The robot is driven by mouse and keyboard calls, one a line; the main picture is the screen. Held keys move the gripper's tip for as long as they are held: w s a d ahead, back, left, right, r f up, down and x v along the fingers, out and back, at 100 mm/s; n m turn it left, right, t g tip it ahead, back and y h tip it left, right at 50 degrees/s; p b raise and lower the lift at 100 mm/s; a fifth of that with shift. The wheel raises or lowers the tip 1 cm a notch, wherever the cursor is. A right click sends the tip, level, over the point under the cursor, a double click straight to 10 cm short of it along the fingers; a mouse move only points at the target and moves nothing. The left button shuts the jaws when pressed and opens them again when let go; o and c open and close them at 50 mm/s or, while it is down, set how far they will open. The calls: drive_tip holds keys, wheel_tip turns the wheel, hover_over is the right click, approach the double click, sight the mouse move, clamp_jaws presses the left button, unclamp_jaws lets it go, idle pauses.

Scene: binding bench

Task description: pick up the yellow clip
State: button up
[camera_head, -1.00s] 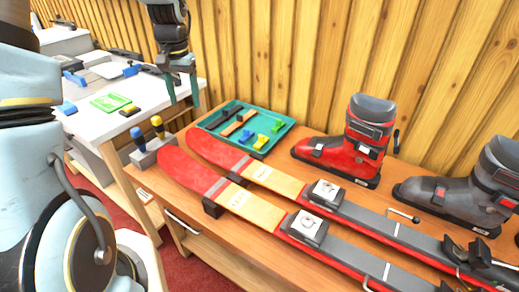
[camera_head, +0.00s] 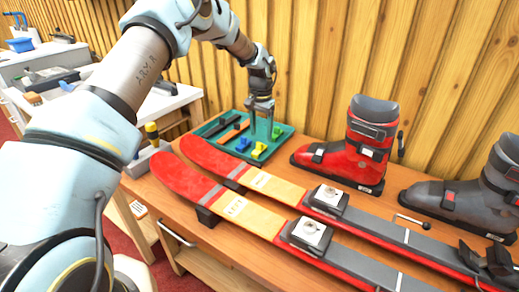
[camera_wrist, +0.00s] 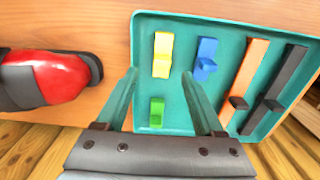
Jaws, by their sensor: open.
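The yellow clip (camera_wrist: 163,55) lies in the teal tray (camera_wrist: 180,21) in the wrist view, in line with the gap between my fingers and beyond their tips. It also shows in the head view (camera_head: 259,150) at the tray's near edge. My gripper (camera_head: 261,126) is open and empty above the tray, pointing down. In the wrist view my two fingers (camera_wrist: 160,77) stand apart. A green clip (camera_wrist: 157,112) lies between the fingers in that view, nearer the palm. A blue clip (camera_wrist: 206,58) lies right of the yellow one.
An orange-handled tool (camera_wrist: 250,75) and a black tool (camera_wrist: 281,80) lie at the tray's right in the wrist view. A red ski boot (camera_head: 350,150) stands right of the tray. Two skis (camera_head: 265,183) lie in front of it. The wooden wall (camera_head: 330,60) is close behind.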

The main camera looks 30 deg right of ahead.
sight(260, 143)
drive_tip(key=shift+a+f+p, duration=0.15)
drive_tip(key=shift+f+p, duration=0.35)
drive_tip(key=shift+f, duration=0.85)
drive_tip(key=shift+a+f+p, duration=0.1)
drive_tip(key=shift+f+p, duration=0.4)
drive_tip(key=shift+f, duration=0.85)
drive_tip(key=shift+c, duration=0.3)
clamp_jaws()
